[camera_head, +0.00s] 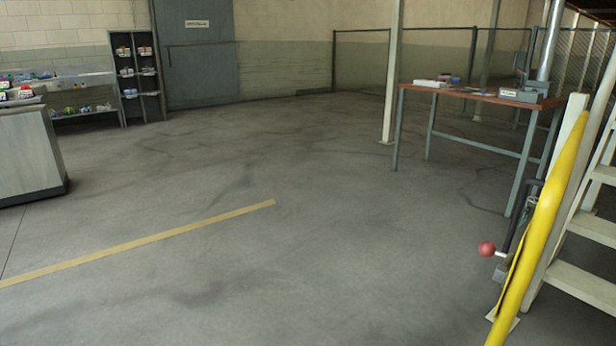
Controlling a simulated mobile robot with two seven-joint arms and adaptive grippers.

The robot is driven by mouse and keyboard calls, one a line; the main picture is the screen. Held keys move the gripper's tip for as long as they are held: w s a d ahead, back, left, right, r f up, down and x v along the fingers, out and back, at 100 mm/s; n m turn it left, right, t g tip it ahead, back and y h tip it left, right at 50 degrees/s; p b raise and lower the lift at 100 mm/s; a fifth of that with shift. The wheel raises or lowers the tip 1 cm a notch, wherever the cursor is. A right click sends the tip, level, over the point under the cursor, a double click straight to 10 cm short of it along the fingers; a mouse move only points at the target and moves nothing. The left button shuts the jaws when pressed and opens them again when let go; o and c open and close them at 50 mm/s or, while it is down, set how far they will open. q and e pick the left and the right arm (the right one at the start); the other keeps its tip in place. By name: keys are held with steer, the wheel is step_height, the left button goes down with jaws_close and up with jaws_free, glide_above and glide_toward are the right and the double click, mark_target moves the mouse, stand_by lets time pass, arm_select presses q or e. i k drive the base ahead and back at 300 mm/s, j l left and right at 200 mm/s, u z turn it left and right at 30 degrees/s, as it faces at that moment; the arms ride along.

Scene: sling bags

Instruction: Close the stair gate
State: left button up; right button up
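A white staircase (585,278) with open treads stands at the right edge. A thick yellow rail (545,222) slants up in front of it, close to the camera. A red ball knob (487,248) on a short pale stem sticks out to the left of the rail, beside dark metal parts partly hidden behind it. I cannot tell whether the yellow rail is part of the stair gate or a handrail, nor how far a gate stands open. Neither of my grippers is in view.
A table with a brown top (475,95) stands behind the rail, near a pale post (392,75). A grey counter (30,150) is at the left. A grey door (195,60) and shelf (137,75) are at the back. The middle floor (290,235) is clear.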

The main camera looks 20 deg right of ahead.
mark_target(516, 280)
steer(key=i+z, duration=0.15)
steer(key=z, duration=0.25)
steer(key=i+j+z, duration=0.1)
steer(key=z, duration=0.3)
steer(key=i+j+z, duration=0.1)
steer(key=z, duration=0.3)
steer(key=i+j+z, duration=0.15)
steer(key=z, duration=0.25)
